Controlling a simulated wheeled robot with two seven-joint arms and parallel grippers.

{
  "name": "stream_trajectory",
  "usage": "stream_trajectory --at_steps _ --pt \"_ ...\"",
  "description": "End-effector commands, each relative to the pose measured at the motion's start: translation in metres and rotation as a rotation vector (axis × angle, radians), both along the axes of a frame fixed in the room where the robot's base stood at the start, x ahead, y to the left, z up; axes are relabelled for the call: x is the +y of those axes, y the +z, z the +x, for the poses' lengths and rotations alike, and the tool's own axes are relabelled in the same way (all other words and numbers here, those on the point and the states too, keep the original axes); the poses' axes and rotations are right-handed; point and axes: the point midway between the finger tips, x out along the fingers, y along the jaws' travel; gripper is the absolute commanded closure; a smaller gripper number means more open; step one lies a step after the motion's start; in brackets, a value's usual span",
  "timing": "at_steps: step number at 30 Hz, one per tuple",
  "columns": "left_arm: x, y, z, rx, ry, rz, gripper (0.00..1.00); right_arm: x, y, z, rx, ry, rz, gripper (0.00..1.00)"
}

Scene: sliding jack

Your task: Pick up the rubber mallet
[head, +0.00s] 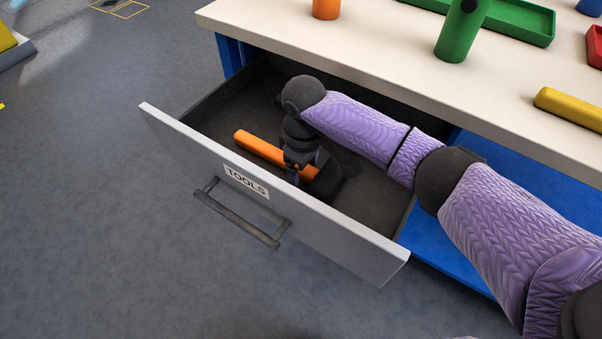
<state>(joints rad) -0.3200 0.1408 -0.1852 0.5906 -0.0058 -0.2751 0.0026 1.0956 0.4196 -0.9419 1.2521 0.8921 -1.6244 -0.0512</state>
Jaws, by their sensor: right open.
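The rubber mallet lies in the open drawer, with an orange handle (262,148) pointing to the upper left and a black head (327,181) at the lower right. My right gripper (300,176) reaches down into the drawer over the mallet, close to where the handle meets the head. Its jaws are open; the fingertips are partly hidden, and I cannot tell whether they touch the mallet. The drawer (210,150) is pulled out and has a grey front labelled TOOLS. My left gripper is not in view.
The drawer's handle (240,215) sticks out at the front. The pale bench top (400,70) overhangs the drawer's back. On it are an orange cylinder (326,9), a green cylinder (458,38), a green tray (520,25) and a yellow bar (570,108).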

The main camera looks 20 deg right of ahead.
Motion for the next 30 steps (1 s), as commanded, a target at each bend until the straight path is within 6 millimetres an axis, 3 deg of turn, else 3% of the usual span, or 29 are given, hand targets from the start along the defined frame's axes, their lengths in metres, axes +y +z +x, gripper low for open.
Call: stream_trajectory --at_steps 5,15,17,30 --pt "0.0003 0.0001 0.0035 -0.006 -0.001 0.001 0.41 0.0 0.0015 0.0004 -0.002 0.0 0.0 0.18" --pt "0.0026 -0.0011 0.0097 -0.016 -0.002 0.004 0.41 0.0 0.0017 0.0002 -0.003 0.0 0.0 0.9" --pt "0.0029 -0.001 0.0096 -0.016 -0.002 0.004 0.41 0.0 0.0017 0.0003 -0.003 0.0 0.0 1.0" --pt "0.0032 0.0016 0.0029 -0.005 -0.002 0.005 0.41 0.0 0.0036 0.0005 -0.004 0.0 0.0 1.0"
